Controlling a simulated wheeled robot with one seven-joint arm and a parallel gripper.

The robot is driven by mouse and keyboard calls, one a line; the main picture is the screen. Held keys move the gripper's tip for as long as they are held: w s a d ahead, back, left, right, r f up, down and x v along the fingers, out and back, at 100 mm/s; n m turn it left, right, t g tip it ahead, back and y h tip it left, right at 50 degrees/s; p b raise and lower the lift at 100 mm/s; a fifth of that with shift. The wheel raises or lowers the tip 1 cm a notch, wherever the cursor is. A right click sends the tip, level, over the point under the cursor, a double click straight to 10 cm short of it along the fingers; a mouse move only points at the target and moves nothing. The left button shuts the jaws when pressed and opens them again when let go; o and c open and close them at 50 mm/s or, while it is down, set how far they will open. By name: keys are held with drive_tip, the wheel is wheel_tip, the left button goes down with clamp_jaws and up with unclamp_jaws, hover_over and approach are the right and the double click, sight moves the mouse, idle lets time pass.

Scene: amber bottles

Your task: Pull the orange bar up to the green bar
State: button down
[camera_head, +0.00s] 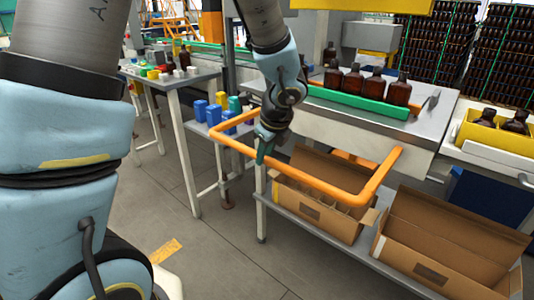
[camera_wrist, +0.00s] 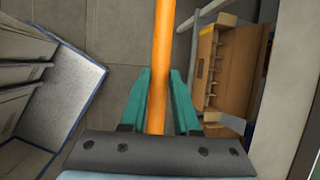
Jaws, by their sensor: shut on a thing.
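The orange bar (camera_head: 322,190) is a U-shaped rail that sticks out in front of the workbench, above the cardboard boxes. The green bar (camera_head: 358,106) runs along the bench top in front of a row of brown bottles, higher and farther back than the front of the orange bar. My gripper (camera_head: 262,156) is shut on the front stretch of the orange bar, near its left corner. In the wrist view the teal fingers (camera_wrist: 161,78) stand on both sides of the orange bar (camera_wrist: 164,40). Part of the orange bar's left side is hidden by my arm.
Brown bottles (camera_head: 372,88) stand behind the green bar. Two open cardboard boxes (camera_head: 318,208) (camera_head: 425,270) sit on the low shelf below. A yellow crate (camera_head: 480,133) with bottles is at right. Blue and yellow blocks (camera_head: 214,115) stand left of the bench. The floor in front is clear.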

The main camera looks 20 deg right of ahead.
drive_tip(key=shift+s+a, duration=0.1)
drive_tip(key=shift+a, duration=0.05)
drive_tip(key=c, duration=0.7)
unclamp_jaws()
drive_tip(key=shift+o, duration=0.2)
drive_tip(key=shift+r, duration=0.1)
drive_tip(key=v, duration=1)
drive_tip(key=shift+r+p, duration=0.25)
drive_tip(key=shift+p, duration=0.1)
drive_tip(key=shift+s, duration=0.15)
